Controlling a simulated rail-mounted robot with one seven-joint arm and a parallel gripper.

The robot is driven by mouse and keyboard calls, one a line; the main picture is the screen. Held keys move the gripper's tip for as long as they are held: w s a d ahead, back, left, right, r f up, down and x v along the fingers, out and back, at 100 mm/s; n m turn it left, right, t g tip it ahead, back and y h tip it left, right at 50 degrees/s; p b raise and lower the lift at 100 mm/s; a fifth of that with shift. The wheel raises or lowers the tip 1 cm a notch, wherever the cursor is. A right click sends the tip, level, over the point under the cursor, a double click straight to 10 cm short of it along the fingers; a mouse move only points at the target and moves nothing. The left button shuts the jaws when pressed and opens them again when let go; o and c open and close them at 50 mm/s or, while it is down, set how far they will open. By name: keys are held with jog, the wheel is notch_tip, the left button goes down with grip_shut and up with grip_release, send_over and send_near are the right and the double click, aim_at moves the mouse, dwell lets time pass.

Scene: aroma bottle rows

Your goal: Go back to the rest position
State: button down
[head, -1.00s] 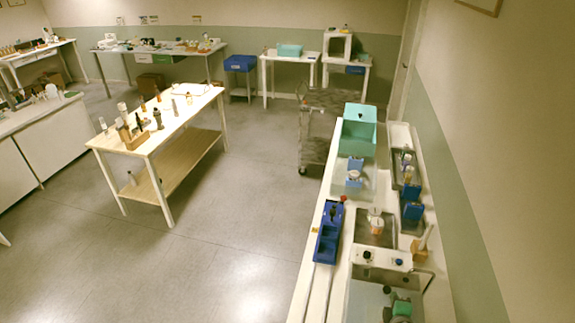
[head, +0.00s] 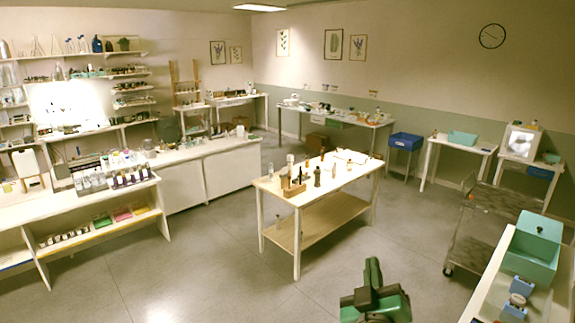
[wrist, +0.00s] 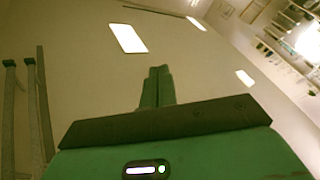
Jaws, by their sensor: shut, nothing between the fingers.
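My gripper (head: 373,272) is green with a dark band and shows at the bottom of the head view, right of centre. It points upward over open floor, in front of the wooden island table and apart from it. In the wrist view its two green fingers (wrist: 157,88) stand side by side, shut with nothing between them.
The island table (head: 310,192) with bottles stands beyond my gripper. The right bench (head: 497,290) holds a teal box (head: 533,247), and a metal cart (head: 490,225) stands behind it. A bottle shelf (head: 110,215) is at left. Floor between is clear.

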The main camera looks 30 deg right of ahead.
jog(key=w+a+r+t+y, duration=0.2)
jog(key=a+r+t+y, duration=0.15)
jog(key=a+r, duration=0.8)
jog(key=s+a+r+n+t+y, duration=0.1)
jog(key=s+a+r+t+y, duration=0.35)
jog(key=a, duration=0.95)
jog(key=s+a+r+t+y, duration=0.2)
jog(key=s+a+r+y, duration=0.55)
jog(key=a, duration=0.65)
notch_tip(320, 180, down, 38)
jog(key=h+b, duration=0.2)
jog(key=b, duration=3.7)
jog(key=shift+s+d+h, duration=0.35)
jog(key=shift+s, duration=0.1)
